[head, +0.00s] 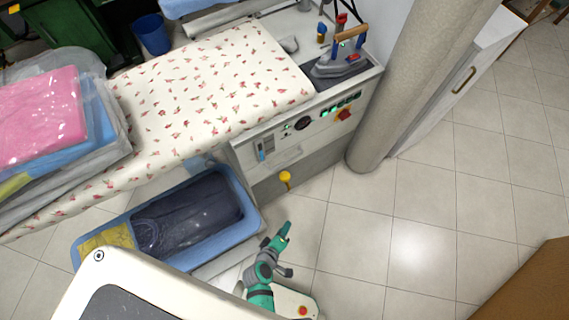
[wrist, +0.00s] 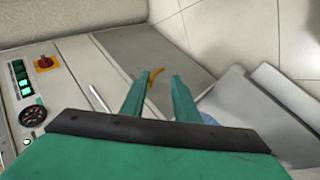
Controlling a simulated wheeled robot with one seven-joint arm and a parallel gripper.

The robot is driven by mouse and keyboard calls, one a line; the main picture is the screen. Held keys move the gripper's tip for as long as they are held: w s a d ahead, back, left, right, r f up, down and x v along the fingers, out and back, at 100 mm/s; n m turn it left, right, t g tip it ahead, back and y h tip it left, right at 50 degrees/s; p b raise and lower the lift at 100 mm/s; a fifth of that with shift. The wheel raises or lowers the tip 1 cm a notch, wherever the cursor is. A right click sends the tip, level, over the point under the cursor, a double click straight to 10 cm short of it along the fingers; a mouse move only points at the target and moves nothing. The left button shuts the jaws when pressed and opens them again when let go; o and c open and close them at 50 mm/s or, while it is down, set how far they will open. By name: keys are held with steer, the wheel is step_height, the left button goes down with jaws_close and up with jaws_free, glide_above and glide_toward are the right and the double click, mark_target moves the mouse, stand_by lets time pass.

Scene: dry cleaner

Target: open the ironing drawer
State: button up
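The ironing station has a light front with a control panel (head: 303,123) and a plain lower front (head: 300,175). A slim pale bar (wrist: 98,98), possibly the drawer's handle, lies on the front in the wrist view. A yellow knob-like part (head: 285,178) sits low on the front; in the wrist view a curved yellow part (wrist: 154,77) shows between and beyond my fingertips. My gripper (head: 287,226) is in front of the station, apart from it. In the wrist view its two green fingers (wrist: 158,86) are spread and empty.
A blue basket (head: 88,245) with dark bagged clothing stands left of my gripper. A flowered ironing board (head: 215,75) extends above it. An iron (head: 343,62) rests on the station's top. A thick grey column (head: 415,80) stands right. The tiled floor (head: 400,220) is clear.

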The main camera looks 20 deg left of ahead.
steer(key=w+a+r+n+t+h, duration=0.2)
steer(key=w+a+r+n+t, duration=0.15)
steer(key=w+a, duration=0.35)
steer(key=w+a+r+n+t+h, duration=0.25)
steer(key=w+a+n, duration=0.2)
steer(key=w, duration=0.35)
steer(key=shift+m, duration=0.4)
steer(key=x, duration=1)
steer(key=shift+w+a+f, duration=0.25)
steer(key=shift+f, duration=0.15)
jaws_close()
